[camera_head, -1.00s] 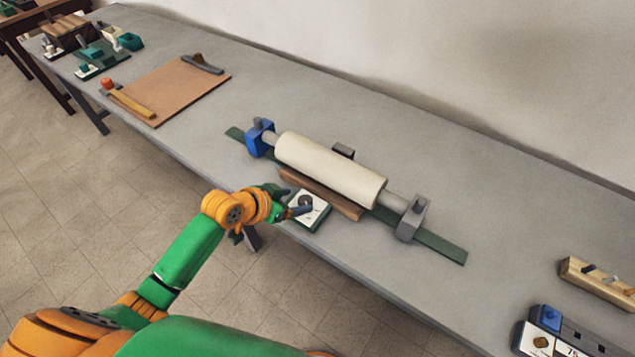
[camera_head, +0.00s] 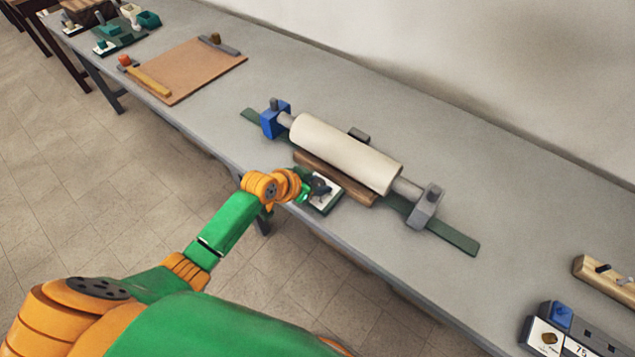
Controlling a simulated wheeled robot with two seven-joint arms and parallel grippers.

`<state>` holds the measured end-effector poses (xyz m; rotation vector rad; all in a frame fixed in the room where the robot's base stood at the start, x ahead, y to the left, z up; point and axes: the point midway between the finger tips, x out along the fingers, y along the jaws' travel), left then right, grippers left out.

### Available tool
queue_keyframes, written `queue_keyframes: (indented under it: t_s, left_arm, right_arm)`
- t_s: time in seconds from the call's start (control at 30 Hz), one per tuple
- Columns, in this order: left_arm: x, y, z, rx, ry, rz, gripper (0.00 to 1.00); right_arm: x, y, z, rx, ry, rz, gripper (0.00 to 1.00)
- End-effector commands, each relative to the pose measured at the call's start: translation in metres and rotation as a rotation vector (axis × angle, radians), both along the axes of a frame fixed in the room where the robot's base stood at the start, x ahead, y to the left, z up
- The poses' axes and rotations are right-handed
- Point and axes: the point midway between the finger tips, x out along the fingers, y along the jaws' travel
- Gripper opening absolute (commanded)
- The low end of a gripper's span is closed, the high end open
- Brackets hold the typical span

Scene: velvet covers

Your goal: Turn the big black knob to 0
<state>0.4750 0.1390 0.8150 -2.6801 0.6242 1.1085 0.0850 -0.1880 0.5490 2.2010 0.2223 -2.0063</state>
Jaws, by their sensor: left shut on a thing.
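The big black knob (camera_head: 320,184) sits on a small white dial plate (camera_head: 327,199) on a green base at the table's front edge. My left gripper (camera_head: 315,184) is at the knob, shut on it, reaching in from the left. The fingers cover part of the knob and plate, so the pointer and the marks on the dial cannot be read. My right gripper is not in view.
A cream roller (camera_head: 345,152) lies behind the dial between a blue block (camera_head: 274,119) and a grey block (camera_head: 427,206). A brown board (camera_head: 195,70) lies at the left. A box marked 75 (camera_head: 568,338) stands at the lower right. The grey table (camera_head: 470,160) is clear behind the roller.

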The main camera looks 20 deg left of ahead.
Motion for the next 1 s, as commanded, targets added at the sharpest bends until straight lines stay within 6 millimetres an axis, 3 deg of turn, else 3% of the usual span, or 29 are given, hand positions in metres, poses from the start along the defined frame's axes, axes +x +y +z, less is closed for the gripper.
queue_keyframes:
  t_s: [0.27, 0.47, 1.0]
  left_arm:
    - [0.000, 0.000, -0.002, 0.001, 0.000, -0.033, 0.00]
    - [0.001, 0.002, -0.005, 0.003, -0.001, -0.141, 0.00]
    - [0.003, 0.001, -0.008, 0.000, -0.005, -0.610, 0.00]
  right_arm:
    - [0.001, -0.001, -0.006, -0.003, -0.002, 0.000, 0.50]
    - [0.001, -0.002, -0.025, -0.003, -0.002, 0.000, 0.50]
    - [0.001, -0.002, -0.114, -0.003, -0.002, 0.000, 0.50]
